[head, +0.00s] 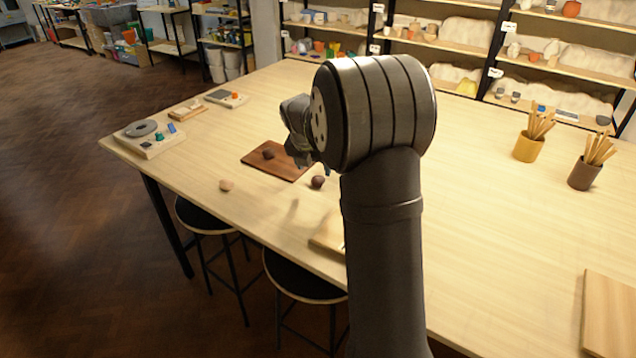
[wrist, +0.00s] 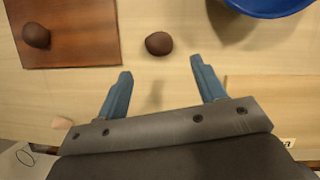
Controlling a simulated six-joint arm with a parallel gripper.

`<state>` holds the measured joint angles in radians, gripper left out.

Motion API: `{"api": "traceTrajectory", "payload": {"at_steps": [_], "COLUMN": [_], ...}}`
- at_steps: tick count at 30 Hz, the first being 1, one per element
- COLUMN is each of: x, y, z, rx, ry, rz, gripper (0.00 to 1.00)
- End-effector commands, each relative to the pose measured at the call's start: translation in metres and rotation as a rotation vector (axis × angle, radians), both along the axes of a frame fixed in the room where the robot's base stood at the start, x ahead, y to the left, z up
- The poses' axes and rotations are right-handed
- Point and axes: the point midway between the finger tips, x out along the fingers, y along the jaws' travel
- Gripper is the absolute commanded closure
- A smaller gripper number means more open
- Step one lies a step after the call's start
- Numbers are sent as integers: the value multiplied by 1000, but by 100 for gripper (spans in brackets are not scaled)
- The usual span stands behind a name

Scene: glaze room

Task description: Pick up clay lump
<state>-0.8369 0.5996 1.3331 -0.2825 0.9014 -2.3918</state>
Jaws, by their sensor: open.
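A dark brown clay lump (wrist: 158,43) lies on the bare table just beyond my open fingers in the wrist view, between their lines. In the head view this lump (head: 317,182) sits right of a reddish-brown board (head: 290,172). A second dark lump (head: 268,153) rests on that board, and it shows at the upper left of the wrist view (wrist: 36,35). A small pale lump (head: 226,185) lies nearer the table's edge. My gripper (wrist: 160,66) is open with nothing between its blue fingers. In the head view my arm hides most of it.
A blue bowl (wrist: 270,8) is at the wrist view's upper right. A pale board (head: 328,238) lies near the table's front edge, partly behind my arm. Tool pots (head: 528,147) (head: 585,174) stand right. Trays (head: 150,148) lie left. Stools (head: 205,217) stand below.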

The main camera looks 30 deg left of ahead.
Motion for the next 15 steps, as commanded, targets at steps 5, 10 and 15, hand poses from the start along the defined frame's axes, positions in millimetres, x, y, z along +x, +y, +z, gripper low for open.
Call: {"api": "traceTrajectory", "payload": {"at_steps": [5,10,15], "x": [8,11,20], "y": [2,3,5], "z": [-20,-27,-46], "rx": [0,0,-2], "ry": [0,0,2], "rz": [0,-1,-3], "gripper": [37,37,37]}}
